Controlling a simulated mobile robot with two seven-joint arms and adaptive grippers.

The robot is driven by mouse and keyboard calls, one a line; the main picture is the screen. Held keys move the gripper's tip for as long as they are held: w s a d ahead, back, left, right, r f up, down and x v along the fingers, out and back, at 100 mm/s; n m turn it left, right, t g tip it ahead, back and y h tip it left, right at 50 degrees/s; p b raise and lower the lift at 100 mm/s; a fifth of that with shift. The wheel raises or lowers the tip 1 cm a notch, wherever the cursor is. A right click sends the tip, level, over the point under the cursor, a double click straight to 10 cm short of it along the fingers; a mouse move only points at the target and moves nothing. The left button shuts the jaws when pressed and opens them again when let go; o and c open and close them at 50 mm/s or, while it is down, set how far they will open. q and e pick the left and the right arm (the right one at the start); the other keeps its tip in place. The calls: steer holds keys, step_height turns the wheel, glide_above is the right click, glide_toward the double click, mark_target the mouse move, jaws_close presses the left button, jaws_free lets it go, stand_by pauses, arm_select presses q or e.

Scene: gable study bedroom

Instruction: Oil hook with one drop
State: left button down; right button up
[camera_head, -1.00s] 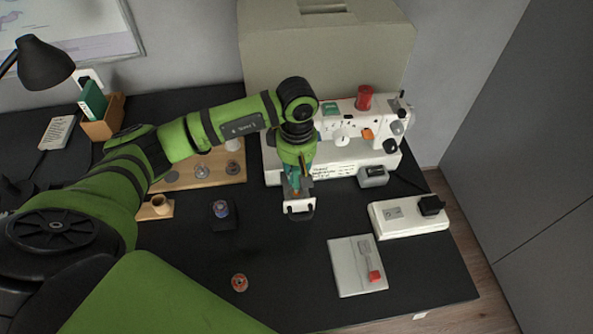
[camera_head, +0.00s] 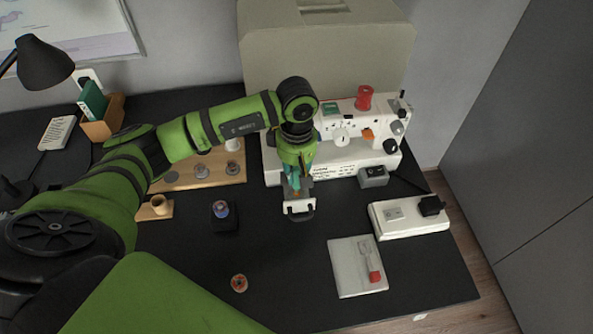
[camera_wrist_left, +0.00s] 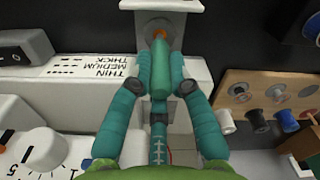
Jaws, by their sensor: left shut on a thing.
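My left gripper (camera_head: 297,190) is over the left end of the white sewing machine (camera_head: 338,175). In the left wrist view its teal fingers (camera_wrist_left: 160,92) are shut on a small green oil bottle (camera_wrist_left: 160,76). The bottle's orange tip (camera_wrist_left: 160,34) points at a round metal part, seemingly the hook (camera_wrist_left: 158,24), in the machine's open end. I cannot tell whether the tip touches it, and no drop can be made out. In the head view the gripper mostly hides the bottle and the hook. My right gripper is not in view.
A wooden board (camera_head: 205,170) with spools and discs lies left of the machine. A dark block (camera_head: 224,217), a small red round item (camera_head: 239,283), a pale pad (camera_head: 345,258) and a white switch box (camera_head: 400,218) lie in front. Bare dark tabletop lies between them.

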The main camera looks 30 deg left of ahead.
arm_select(q)
steer(key=shift+s, duration=0.1)
steer(key=shift+r+p, duration=0.6)
steer(key=shift+r, duration=0.35)
steer(key=shift+r+p, duration=1.25)
steer(key=shift+r, duration=1.3)
